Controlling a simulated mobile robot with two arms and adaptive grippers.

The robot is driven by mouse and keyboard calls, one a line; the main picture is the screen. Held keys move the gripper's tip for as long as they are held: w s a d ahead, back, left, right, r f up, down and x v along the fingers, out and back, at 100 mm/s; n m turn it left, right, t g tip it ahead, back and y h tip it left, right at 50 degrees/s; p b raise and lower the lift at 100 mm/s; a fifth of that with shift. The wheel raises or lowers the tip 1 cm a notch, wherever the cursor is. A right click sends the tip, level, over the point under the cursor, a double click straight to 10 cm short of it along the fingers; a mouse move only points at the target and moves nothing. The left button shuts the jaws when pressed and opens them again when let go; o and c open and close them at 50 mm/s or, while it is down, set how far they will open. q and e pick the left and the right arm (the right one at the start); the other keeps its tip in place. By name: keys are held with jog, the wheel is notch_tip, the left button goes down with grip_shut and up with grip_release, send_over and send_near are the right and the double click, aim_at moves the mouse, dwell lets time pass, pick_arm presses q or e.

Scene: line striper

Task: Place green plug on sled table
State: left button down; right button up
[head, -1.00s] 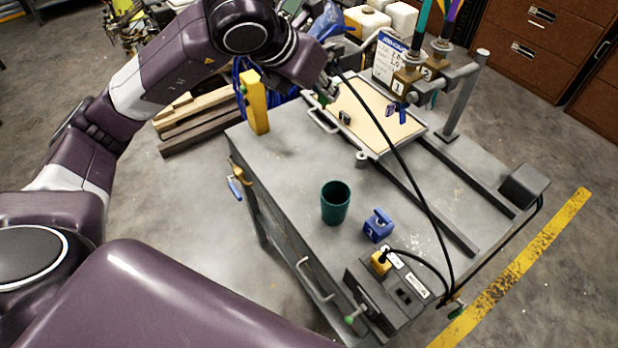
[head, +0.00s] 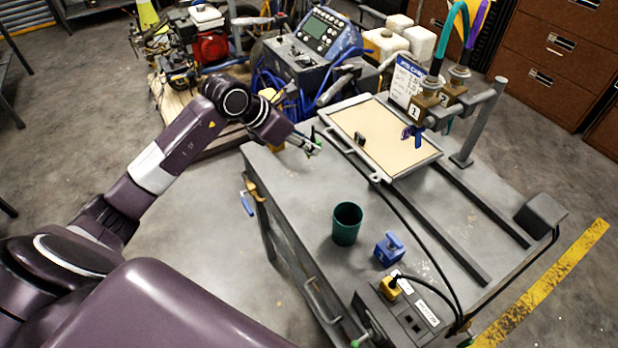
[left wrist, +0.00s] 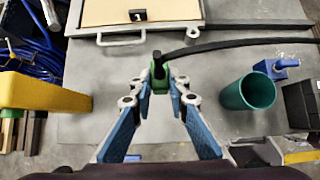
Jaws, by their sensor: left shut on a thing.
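My left gripper (head: 312,145) is shut on the green plug (left wrist: 158,76), which sits between its blue fingertips in the left wrist view. A black cable (left wrist: 230,43) runs from the plug off to the right. The sled table (head: 415,165), a beige panel in a grey frame with a front handle, lies on rails. The gripper and plug are just left of its front-left corner in the head view, apart from the panel. A small dark block (head: 360,139) and a blue-purple clamp (head: 412,133) are on the sled table. My right gripper is not in view.
A dark green cup (head: 346,224) and a blue block (head: 389,248) stand on the grey workbench (head: 300,185). A power box (head: 405,305) with a yellow plug is at the near edge. A yellow post (left wrist: 40,92) stands left of the gripper in the wrist view.

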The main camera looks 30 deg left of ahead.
pick_arm(q)
notch_tip(320, 180, down, 12)
jog(key=shift+f+p, duration=0.15)
jog(key=shift+p, duration=0.8)
jog(key=shift+f, duration=0.2)
jog(key=shift+f, duration=0.15)
jog(key=c, duration=1.9)
grip_release()
jog(key=shift+o, duration=0.3)
